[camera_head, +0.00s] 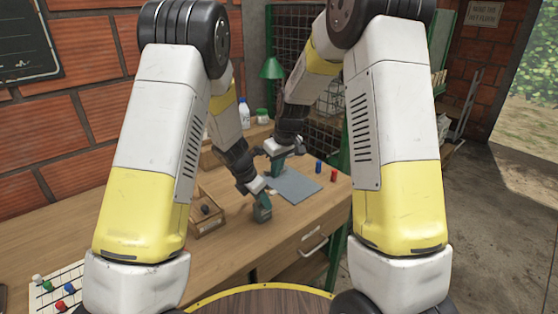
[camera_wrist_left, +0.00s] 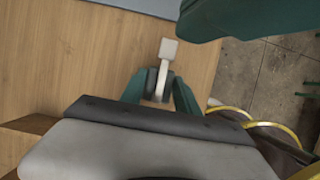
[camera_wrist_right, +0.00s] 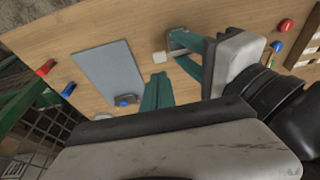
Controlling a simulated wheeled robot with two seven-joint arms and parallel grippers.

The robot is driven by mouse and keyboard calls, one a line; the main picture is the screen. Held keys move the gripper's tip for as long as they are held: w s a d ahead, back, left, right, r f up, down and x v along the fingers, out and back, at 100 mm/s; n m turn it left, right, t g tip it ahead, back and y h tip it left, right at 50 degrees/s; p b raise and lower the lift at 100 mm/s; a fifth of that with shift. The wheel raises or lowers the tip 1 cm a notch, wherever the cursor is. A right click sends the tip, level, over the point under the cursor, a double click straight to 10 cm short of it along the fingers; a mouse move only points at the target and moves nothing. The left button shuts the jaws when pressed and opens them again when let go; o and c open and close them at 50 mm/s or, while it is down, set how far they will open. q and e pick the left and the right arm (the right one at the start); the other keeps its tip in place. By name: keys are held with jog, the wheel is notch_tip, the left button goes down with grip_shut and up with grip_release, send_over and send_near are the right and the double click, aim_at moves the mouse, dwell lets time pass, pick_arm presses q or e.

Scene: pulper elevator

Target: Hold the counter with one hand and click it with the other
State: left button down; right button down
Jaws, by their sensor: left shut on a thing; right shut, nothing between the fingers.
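The counter (camera_wrist_left: 159,84) is a small grey rounded body with a pale square end, seen in the left wrist view. My left gripper (camera_wrist_left: 166,98) is shut on its body, with a green finger on each side; the pale end sticks out past the fingertips. That pale end also shows in the right wrist view (camera_wrist_right: 159,57), beside the left fingers. My right gripper (camera_wrist_right: 157,92) is shut and empty, its fingertips a short way from the counter. In the head view the left gripper (camera_head: 262,207) is over the bench and the right gripper (camera_head: 276,166) is behind it.
A wooden box (camera_head: 209,226) with dark balls stands left of the left gripper. A white board with coloured pieces (camera_head: 48,304) is at lower left.

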aim_at(275, 191)
jog(key=x, duration=0.4)
jog(key=s+x, duration=0.1)
jog(key=x, duration=0.1)
jog(key=shift+w+d+f, duration=0.1)
jog(key=shift+d+f, duration=0.05)
jog(key=shift+d, duration=0.15)
jog(key=shift+w+d+f, duration=0.2)
jog(key=shift+d+f, duration=0.1)
jog(key=shift+f, duration=0.4)
jog(key=shift+a+r, duration=0.1)
jog(key=shift+r, duration=0.85)
